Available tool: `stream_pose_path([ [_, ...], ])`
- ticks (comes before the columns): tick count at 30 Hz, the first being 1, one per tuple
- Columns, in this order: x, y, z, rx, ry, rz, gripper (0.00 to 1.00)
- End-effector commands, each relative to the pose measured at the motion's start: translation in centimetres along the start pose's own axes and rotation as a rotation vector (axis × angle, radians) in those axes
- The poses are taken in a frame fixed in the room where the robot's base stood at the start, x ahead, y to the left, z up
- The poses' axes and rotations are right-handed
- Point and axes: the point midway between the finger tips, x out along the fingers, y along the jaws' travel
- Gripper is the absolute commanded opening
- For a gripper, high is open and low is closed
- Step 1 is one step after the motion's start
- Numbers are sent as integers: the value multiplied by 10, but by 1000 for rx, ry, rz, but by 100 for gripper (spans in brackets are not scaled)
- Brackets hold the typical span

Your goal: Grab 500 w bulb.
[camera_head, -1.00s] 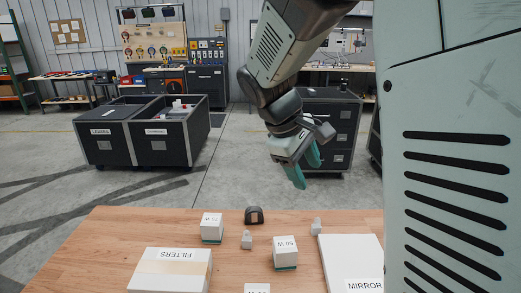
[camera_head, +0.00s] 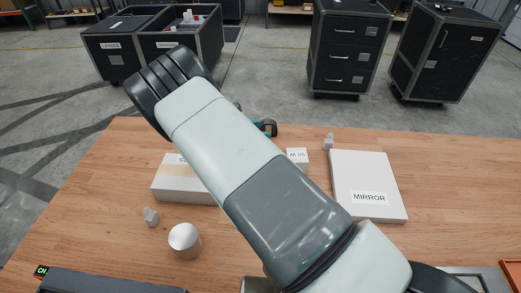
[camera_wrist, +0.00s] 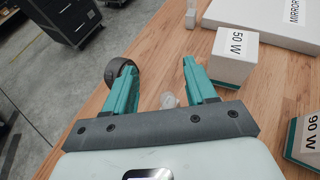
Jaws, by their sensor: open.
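My gripper (camera_wrist: 160,75) is open in the wrist view, its two teal fingers pointing over the wooden table. A small pale bulb-like piece (camera_wrist: 168,99) shows between the fingers, near their base; I cannot tell its height relative to them. A white box marked 50 W (camera_wrist: 233,57) stands just right of the right finger; it also shows in the head view (camera_head: 297,155). A second white box, apparently marked 90 W (camera_wrist: 308,135), is at the right edge. No label reading 500 W is legible. In the head view my arm hides most of the gripper.
A black tape-like roll (camera_wrist: 118,72) is by the left finger. A MIRROR box (camera_head: 370,185), a FILTERS box (camera_head: 172,185), a white cylinder (camera_head: 184,241) and small grey pieces (camera_head: 151,216) (camera_head: 328,142) lie on the table. Black cases stand beyond it.

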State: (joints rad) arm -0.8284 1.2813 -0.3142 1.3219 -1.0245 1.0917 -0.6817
Motion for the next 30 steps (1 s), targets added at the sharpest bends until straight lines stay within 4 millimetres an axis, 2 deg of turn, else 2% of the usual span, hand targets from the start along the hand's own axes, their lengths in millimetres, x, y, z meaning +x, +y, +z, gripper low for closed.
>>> stream_pose_path([
  [11,18,-1,-41,-1,0,-4,56],
  [15,27,-2,-64,-1,1,-3,56],
  [18,44,-2,-60,2,-1,-6,56],
  [21,53,-1,-61,1,1,-3,56],
  [29,56,-1,-61,2,1,-2,56],
  [30,56,-1,-60,2,1,-2,53],
])
